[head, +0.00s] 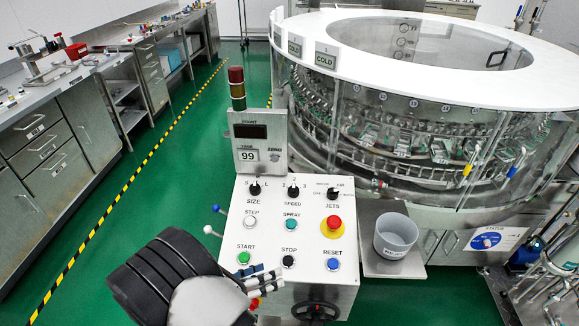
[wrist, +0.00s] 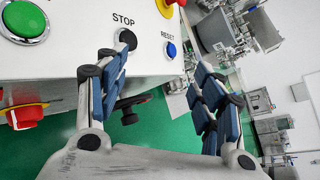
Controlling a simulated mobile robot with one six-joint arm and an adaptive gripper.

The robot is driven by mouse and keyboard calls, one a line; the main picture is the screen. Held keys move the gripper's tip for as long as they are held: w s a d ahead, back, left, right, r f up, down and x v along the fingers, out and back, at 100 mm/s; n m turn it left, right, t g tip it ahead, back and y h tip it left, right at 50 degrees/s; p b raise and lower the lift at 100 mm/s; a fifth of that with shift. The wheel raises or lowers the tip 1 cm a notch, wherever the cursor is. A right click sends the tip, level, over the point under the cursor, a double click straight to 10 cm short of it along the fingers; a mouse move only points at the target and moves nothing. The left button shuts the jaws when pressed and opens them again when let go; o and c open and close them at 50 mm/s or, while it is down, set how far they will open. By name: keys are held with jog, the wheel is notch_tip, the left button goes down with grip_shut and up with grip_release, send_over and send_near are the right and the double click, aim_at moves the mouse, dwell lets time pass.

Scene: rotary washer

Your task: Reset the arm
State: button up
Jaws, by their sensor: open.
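My gripper (wrist: 160,66) is open and empty, its two blue-padded fingers spread apart in the wrist view. In the head view my gripper (head: 278,278) is at the lower left of the white control panel (head: 265,205), close to its front face. The green START button (head: 243,258), black STOP button (head: 288,261) and blue RESET button (head: 333,264) are in a row there. In the wrist view the STOP button (wrist: 127,39) is by the left fingertip and the RESET button (wrist: 171,49) shows between the fingers. I cannot tell whether a finger touches the panel.
A red emergency button (head: 334,223) and several knobs are on the panel. A grey bucket (head: 394,236) stands on a side shelf at its right. The round washer (head: 440,80) is behind. Counters (head: 60,115) line the left. The green floor (head: 165,185) between is clear.

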jog(key=s+d+r+m+g+y, duration=0.2)
jog(key=s+d+r+m+g, duration=0.15)
jog(key=d+r+m, duration=0.55)
jog(key=s+d+r+m+g+y, duration=0.3)
jog(key=d+r+m+g, duration=0.2)
jog(key=d+r+m, duration=0.4)
jog(key=s+d+r+m+t+y, duration=0.2)
jog(key=s+r+m+t+y, duration=0.3)
jog(key=s+r+m, duration=0.4)
jog(key=s+m+y, duration=0.1)
jog(key=s+m, duration=0.2)
jog(key=m, duration=0.3)
jog(key=shift+s+d+r, duration=0.25)
jog(key=shift+d, duration=0.1)
